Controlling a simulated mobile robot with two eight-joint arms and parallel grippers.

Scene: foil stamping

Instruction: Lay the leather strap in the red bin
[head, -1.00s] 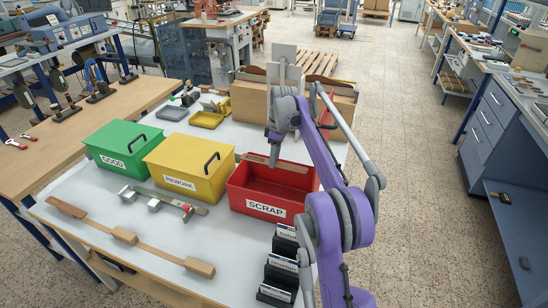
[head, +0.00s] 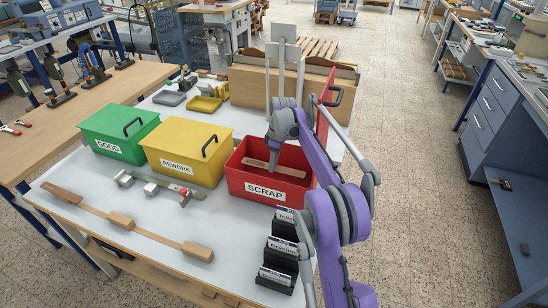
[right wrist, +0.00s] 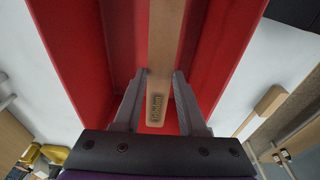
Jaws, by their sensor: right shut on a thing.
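The red bin labelled SCRAP (head: 266,194) is open on the white-topped table. A tan leather strap (head: 290,173) lies level inside its opening, below the rim. In the right wrist view the strap (right wrist: 160,70) runs away from me between the red walls, with a dark stamped patch near its close end. My right gripper (head: 274,158) reaches down into the bin and is shut on the strap; its fingers (right wrist: 160,105) flank the stamped end. I cannot tell whether the strap touches the bin floor. My left gripper is not in view.
A red lid (head: 328,99) with a black handle stands raised behind the bin. A closed yellow REWORK bin (head: 185,160) and green GOOD bin (head: 118,135) stand to the left. A black card rack (head: 280,262) stands in front; a wooden bar with blocks (head: 125,219) lies front left.

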